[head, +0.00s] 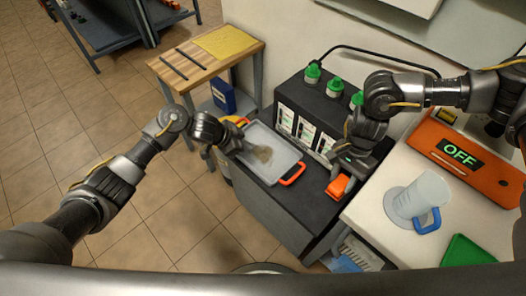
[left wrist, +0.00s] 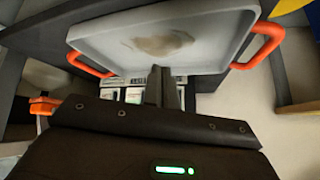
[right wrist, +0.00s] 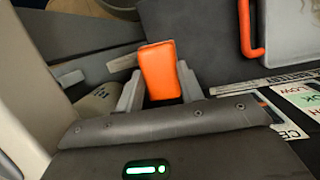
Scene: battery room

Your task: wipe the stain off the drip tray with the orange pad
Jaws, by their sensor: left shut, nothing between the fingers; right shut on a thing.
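The drip tray (head: 287,150) is a pale shallow tray with orange handles, on the dark cabinet. A brownish stain (head: 262,154) marks its floor; tray (left wrist: 228,58) and stain (left wrist: 163,44) also show in the left wrist view. My left gripper (head: 238,147) is shut and empty at the tray's left edge; whether it touches is unclear. My right gripper (right wrist: 158,92) is shut on the orange pad (right wrist: 160,70), which sticks out from its fingers. In the head view the pad (head: 337,187) is right of the tray, apart from it, over the cabinet's front right part.
Battery units with green caps (head: 313,73) stand behind the tray. At right, a white counter (head: 385,237) holds a clear jug (head: 405,203) with a blue handle, an orange OFF panel (head: 478,172) and a green tray (head: 468,251). A wooden table (head: 210,65) stands back left.

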